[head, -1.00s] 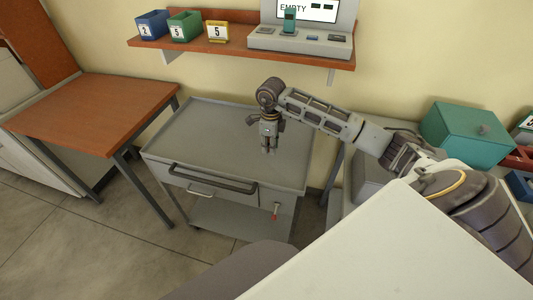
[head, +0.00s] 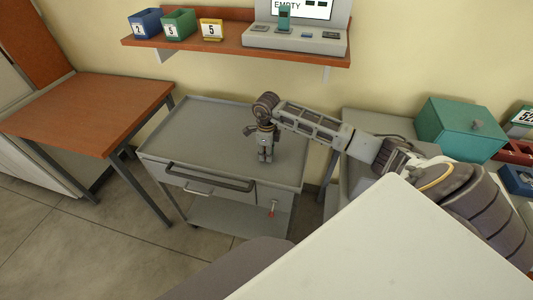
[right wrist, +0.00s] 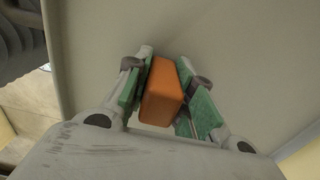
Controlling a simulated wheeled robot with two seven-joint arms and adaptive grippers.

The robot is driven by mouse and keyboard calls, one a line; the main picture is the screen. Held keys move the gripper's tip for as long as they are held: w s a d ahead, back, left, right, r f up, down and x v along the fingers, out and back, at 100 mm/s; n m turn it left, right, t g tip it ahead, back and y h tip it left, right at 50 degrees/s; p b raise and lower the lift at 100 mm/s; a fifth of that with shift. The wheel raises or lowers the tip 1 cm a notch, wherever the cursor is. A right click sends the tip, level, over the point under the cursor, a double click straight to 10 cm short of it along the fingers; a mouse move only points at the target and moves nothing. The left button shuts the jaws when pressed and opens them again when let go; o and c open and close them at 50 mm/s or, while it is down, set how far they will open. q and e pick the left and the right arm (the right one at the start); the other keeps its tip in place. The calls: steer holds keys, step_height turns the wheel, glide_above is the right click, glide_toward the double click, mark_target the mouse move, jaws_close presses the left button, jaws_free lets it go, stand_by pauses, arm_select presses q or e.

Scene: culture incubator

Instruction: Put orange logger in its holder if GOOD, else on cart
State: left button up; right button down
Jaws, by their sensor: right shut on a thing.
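The orange logger (right wrist: 163,92) shows in the right wrist view as an orange block between the green finger pads of my right gripper (right wrist: 168,90). The gripper is shut on it, and the grey surface of the cart fills the view behind. In the head view my right gripper (head: 265,155) points down over the grey cart (head: 205,130); the logger is hidden there. I cannot tell whether it touches the cart top. The device on the shelf has a screen (head: 305,8) that reads EMPTY, and a teal logger (head: 284,18) stands in it. My left gripper is not in view.
Blue (head: 147,23), green (head: 179,24) and yellow (head: 211,29) numbered bins stand on the wall shelf (head: 225,45). An orange-brown table (head: 90,110) is left of the cart. A teal box (head: 460,128) is at the right. The cart top is otherwise clear.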

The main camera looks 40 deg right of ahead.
steer(key=shift+f, duration=0.3)
steer(key=c, duration=1.2)
jaws_free()
steer(key=shift+r, duration=0.1)
step_height(320, 180, up, 12)
steer(key=shift+r+b, duration=0.1)
steer(key=shift+b, duration=0.3)
